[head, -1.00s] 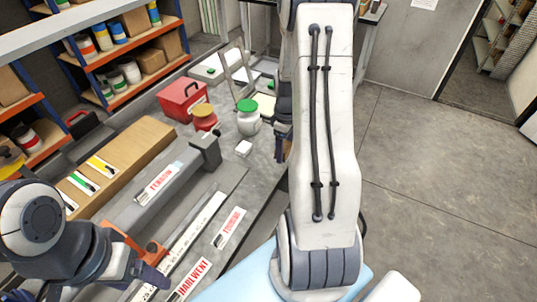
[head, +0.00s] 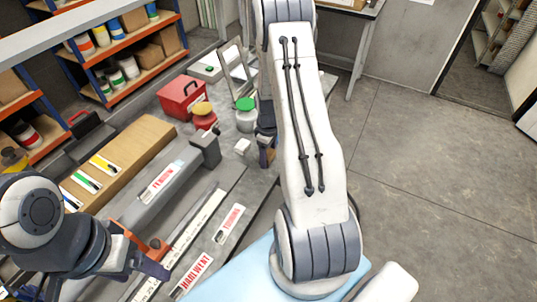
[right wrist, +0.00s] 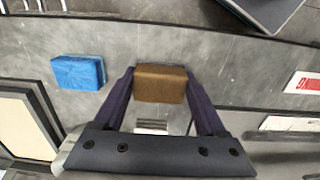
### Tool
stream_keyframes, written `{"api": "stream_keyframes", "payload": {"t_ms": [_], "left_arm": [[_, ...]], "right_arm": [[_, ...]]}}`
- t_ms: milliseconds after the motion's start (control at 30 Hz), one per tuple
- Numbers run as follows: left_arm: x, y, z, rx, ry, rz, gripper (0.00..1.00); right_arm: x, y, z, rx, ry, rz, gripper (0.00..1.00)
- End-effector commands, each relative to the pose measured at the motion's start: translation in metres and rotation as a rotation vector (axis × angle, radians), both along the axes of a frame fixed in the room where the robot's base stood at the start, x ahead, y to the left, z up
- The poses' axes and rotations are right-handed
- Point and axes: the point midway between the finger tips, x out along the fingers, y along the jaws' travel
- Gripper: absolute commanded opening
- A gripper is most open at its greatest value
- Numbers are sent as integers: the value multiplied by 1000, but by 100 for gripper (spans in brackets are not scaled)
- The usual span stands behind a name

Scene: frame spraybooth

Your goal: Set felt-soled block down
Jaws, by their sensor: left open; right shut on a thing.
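A brown block (right wrist: 160,83) sits between the two fingers of my right gripper (right wrist: 160,95), which is shut on it, in the right wrist view. In the head view the block (head: 267,157) shows only as a small brown patch below my right gripper (head: 266,145), beside the grey bench (head: 232,182). My right arm hides much of this area. I cannot tell whether the block touches the bench, and no felt sole can be made out. My left gripper (head: 152,262) is open at the lower left, near an orange part.
A blue block (right wrist: 79,72) lies left of the held block in the right wrist view. In the head view, a small white block (head: 242,146), a green-lidded jar (head: 246,115), a yellow-lidded red pot (head: 203,116) and a red box (head: 182,96) stand on the bench.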

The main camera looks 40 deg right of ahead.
Motion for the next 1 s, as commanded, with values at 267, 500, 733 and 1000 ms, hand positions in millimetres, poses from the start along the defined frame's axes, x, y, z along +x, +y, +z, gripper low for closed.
{"api": "stream_keyframes", "payload": {"t_ms": [267, 500, 733, 1000], "left_arm": [[0, 0, -2, 0, 0, 0, 77], [0, 0, 2, 0, 0, 0, 77], [0, 0, -12, 0, 0, 0, 77], [0, 0, -23, 0, 0, -1, 77]], "right_arm": [[0, 0, -3, 0, 0, 0, 100], [0, 0, 3, -1, 0, 0, 100], [2, -1, 38, -4, -7, 0, 100], [1, 0, 94, -3, -6, 0, 100]]}}
